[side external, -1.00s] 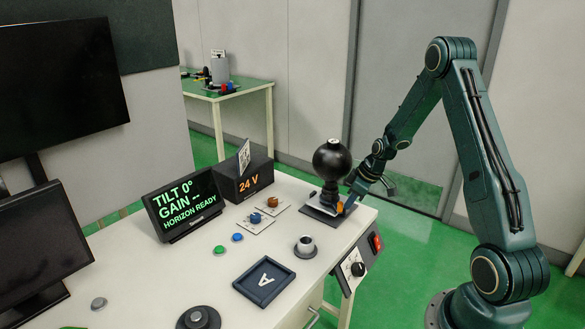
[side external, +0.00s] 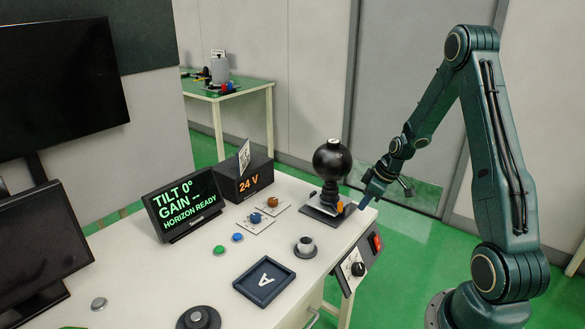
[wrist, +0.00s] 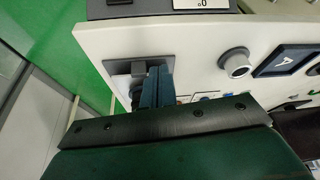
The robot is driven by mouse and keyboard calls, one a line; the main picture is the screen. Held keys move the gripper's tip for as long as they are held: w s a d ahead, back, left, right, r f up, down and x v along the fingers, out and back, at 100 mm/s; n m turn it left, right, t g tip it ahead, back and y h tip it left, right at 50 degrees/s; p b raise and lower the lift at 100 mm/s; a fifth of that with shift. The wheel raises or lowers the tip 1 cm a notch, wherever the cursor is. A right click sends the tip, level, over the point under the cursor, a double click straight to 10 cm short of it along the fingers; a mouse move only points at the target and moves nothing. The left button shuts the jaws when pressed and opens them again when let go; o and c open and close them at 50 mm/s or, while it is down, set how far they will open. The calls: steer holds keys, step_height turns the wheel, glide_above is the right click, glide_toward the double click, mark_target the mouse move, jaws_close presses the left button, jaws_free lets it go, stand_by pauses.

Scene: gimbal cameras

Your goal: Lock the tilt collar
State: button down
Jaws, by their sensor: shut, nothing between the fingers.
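The black ball-shaped unit (side external: 332,160) stands upright on a dark stem and a flat grey base plate (side external: 318,214) near the table's far right corner. A small orange part (side external: 340,207) shows low on the stem, at its right side. I cannot make out the collar's exact position. My gripper (side external: 364,204) is shut and empty, just right of the base plate and apart from it. In the wrist view my shut blue fingers (wrist: 154,88) overlap a grey plate (wrist: 122,82), probably the base, and hide part of it.
The display (side external: 185,204) reads TILT 0°, GAIN -- and HORIZON READY. A 24 V box (side external: 243,180), a round post (side external: 305,246), a tray marked A (side external: 264,280) and a front control panel (side external: 357,268) stand nearby.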

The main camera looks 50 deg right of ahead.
steer(key=v, duration=0.8)
steer(key=shift+a+r, duration=0.15)
steer(key=shift+a, duration=0.15)
